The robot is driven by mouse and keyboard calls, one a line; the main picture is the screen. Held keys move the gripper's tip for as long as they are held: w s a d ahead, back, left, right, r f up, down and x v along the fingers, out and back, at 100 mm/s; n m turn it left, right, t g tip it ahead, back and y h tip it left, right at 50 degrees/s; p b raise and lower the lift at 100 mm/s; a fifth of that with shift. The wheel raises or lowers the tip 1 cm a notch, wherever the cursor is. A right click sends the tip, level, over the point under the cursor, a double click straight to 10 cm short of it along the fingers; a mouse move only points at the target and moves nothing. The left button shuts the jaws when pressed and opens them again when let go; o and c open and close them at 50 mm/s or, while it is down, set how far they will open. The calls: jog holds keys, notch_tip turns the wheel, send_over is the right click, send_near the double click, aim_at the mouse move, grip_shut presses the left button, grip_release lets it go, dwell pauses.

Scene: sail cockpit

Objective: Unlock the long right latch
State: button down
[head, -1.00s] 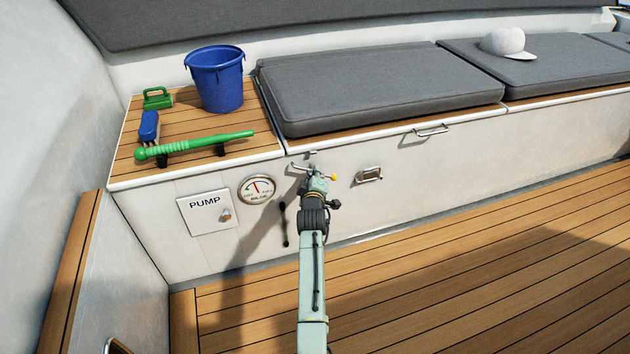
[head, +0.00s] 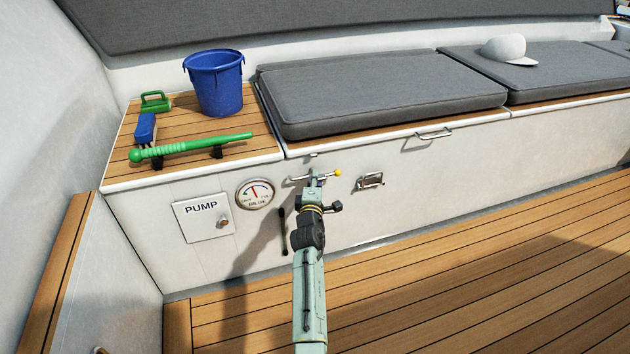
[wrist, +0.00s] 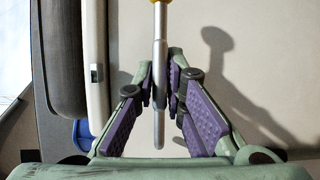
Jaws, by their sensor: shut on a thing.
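The long latch, a thin silver bar with a yellow knob (head: 337,172), is on the white bench front below the lid edge. It slants slightly upward to the right. My gripper (head: 314,179) is at the middle of the bar. In the wrist view, the silver bar (wrist: 160,60) runs between the purple-padded fingers of my gripper (wrist: 161,88), which are shut on it. The yellow knob end is at the top edge of that view. The bar's pivot is hidden behind my gripper.
A second, shorter metal latch (head: 370,181) is to the right. A round gauge (head: 254,193), a PUMP panel (head: 203,216) and a dark upright handle (head: 283,231) are to the left. Grey cushions (head: 380,95) lie on the bench lid. The wooden floor (head: 470,255) is clear.

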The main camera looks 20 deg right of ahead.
jog(key=c, duration=1.7)
grip_release()
